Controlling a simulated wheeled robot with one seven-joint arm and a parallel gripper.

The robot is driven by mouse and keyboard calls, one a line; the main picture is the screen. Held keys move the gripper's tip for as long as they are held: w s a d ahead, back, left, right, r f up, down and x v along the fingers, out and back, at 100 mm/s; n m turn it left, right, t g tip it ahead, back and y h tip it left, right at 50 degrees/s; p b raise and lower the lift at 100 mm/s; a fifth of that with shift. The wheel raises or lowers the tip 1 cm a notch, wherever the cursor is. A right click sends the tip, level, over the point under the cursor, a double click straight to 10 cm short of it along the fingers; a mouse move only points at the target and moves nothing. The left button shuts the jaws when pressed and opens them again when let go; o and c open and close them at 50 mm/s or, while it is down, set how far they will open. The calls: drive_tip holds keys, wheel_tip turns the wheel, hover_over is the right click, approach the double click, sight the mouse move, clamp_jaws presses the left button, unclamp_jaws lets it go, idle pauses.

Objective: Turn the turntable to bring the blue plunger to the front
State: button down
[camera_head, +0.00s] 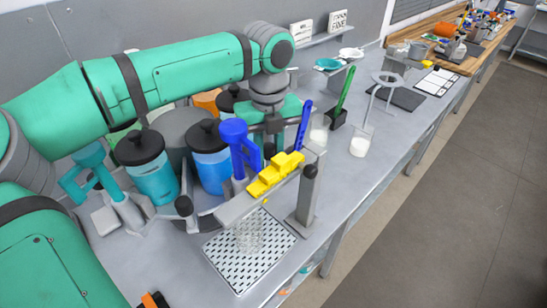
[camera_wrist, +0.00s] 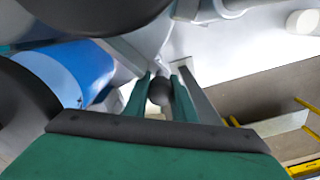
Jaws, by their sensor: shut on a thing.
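The blue plunger (camera_head: 238,145) stands upright on the near right side of the turntable (camera_head: 208,222), beside a blue drum (camera_head: 212,168) with a black lid. A teal drum (camera_head: 153,178) and a similar teal plunger (camera_head: 85,170) stand to the left. My gripper (camera_head: 272,135) is behind and right of the blue plunger; its fingertips are largely hidden in the head view. In the wrist view, my gripper (camera_wrist: 161,90) is shut on a black ball knob (camera_wrist: 160,91). The blue drum also shows in the wrist view (camera_wrist: 65,75).
A yellow stepped block (camera_head: 275,175) sits on a grey bar in front, beside a post (camera_head: 308,195). A perforated tray (camera_head: 225,265) carries a clear glass. A blue-handled tool (camera_head: 304,125) and a green-handled tool (camera_head: 345,90) stand to the right.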

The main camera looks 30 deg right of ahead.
idle(0.3)
drive_tip(key=c, duration=1.5)
unclamp_jaws()
wheel_tip(320, 180, up, 11)
drive_tip(key=shift+f, duration=0.2)
drive_tip(key=shift+r, duration=0.1)
drive_tip(key=shift+w, duration=0.15)
